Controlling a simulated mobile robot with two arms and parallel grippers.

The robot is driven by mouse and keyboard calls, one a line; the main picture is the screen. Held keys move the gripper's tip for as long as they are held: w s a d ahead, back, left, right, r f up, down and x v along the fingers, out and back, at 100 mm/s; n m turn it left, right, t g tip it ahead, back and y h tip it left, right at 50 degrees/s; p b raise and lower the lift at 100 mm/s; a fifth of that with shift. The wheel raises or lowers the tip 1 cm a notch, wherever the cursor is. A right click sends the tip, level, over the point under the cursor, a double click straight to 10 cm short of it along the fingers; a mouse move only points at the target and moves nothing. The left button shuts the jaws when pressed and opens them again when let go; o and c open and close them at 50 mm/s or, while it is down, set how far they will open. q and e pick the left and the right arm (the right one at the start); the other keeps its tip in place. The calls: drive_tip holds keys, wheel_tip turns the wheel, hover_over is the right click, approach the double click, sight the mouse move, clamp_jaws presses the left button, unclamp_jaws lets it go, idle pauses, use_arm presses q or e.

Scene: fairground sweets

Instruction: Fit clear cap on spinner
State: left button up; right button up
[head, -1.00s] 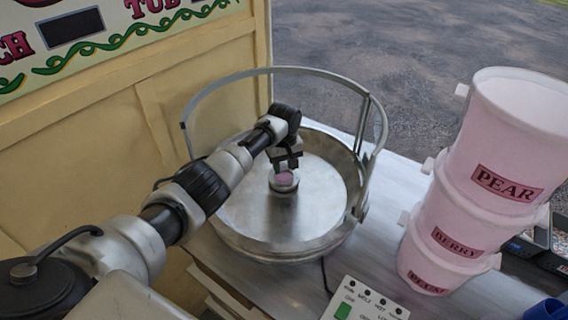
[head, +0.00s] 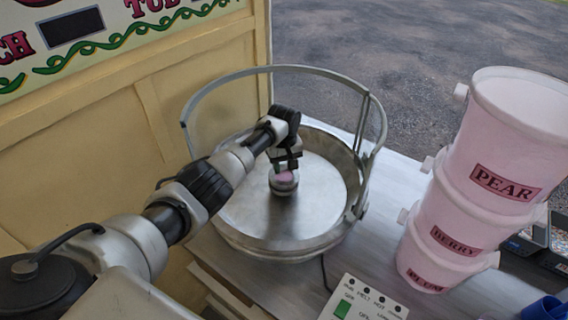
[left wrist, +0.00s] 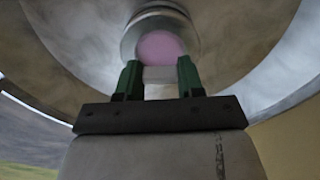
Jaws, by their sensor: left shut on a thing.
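The spinner (head: 284,189) is a small metal cylinder standing in the middle of a wide round metal pan (head: 240,215). Pink shows at its top, and the left wrist view shows a pink disc (left wrist: 160,46) inside the spinner's metal rim (left wrist: 130,35). My left gripper (head: 286,169) is directly over the spinner. In the left wrist view its green fingertips (left wrist: 159,80) are closed on a pale, see-through piece (left wrist: 160,75), apparently the clear cap, at the edge of the pink disc. I cannot tell whether the cap touches the spinner. My right gripper is not in view.
A raised metal hoop guard (head: 270,70) arches around the pan's back. Stacked pink tubs (head: 490,150) labelled PEAR and BERRY stand at right. A control panel (head: 362,300) with a green switch sits in front. A cream panelled wall (head: 110,120) is at left.

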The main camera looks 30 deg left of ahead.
use_arm(q)
drive_tip(key=o, duration=1.6)
drive_tip(key=shift+c, duration=0.2)
wheel_tip(320, 180, up, 6)
drive_tip(key=p, duration=0.6)
